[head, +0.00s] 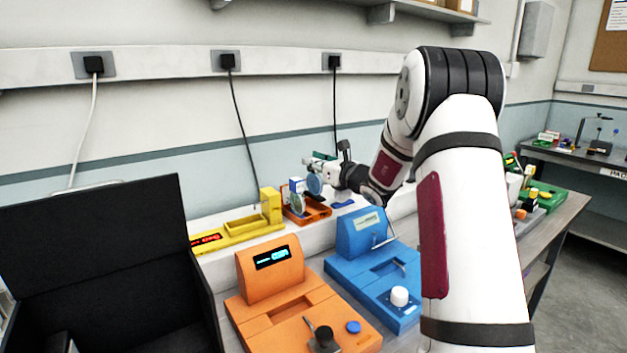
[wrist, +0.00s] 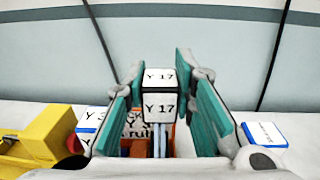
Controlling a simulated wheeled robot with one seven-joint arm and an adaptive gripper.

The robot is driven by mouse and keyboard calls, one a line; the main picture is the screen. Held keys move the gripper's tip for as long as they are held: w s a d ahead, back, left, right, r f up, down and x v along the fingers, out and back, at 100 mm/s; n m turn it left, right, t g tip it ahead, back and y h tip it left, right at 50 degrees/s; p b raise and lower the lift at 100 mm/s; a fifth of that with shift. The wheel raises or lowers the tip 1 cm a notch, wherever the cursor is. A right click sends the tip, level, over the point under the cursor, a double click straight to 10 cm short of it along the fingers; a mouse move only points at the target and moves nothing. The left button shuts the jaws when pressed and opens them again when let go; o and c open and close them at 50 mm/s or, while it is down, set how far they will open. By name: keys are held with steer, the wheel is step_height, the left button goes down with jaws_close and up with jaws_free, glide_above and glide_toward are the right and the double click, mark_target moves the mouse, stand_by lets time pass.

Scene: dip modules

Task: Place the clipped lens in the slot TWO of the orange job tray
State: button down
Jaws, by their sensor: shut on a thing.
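My gripper (head: 318,166) is shut on the clipped lens, whose blue round disc (head: 314,184) hangs below the fingers in the head view. In the wrist view the teal fingers of my gripper (wrist: 159,88) stand either side of its white clip (wrist: 159,105), marked Y 17. The lens shows there only as a thin edge below the clip. The orange job tray (head: 318,213) sits on the white ledge, below and close to the held lens. Another lens (head: 297,206) with a white and blue tag stands at the tray's left. The slot labels are mostly hidden.
A yellow fixture (head: 235,228) stands just left of the tray. An orange device (head: 270,262) and a blue device (head: 361,233) stand in front, on the bench. A white and blue tag (wrist: 264,133) lies right of my gripper. A black open case (head: 100,260) fills the near left.

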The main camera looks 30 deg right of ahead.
mark_target(320, 178)
steer(key=shift+f, duration=2.05)
steer(key=shift+f, duration=0.15)
steer(key=c, duration=1.4)
jaws_free()
steer(key=shift+o, duration=0.3)
steer(key=shift+s, duration=0.1)
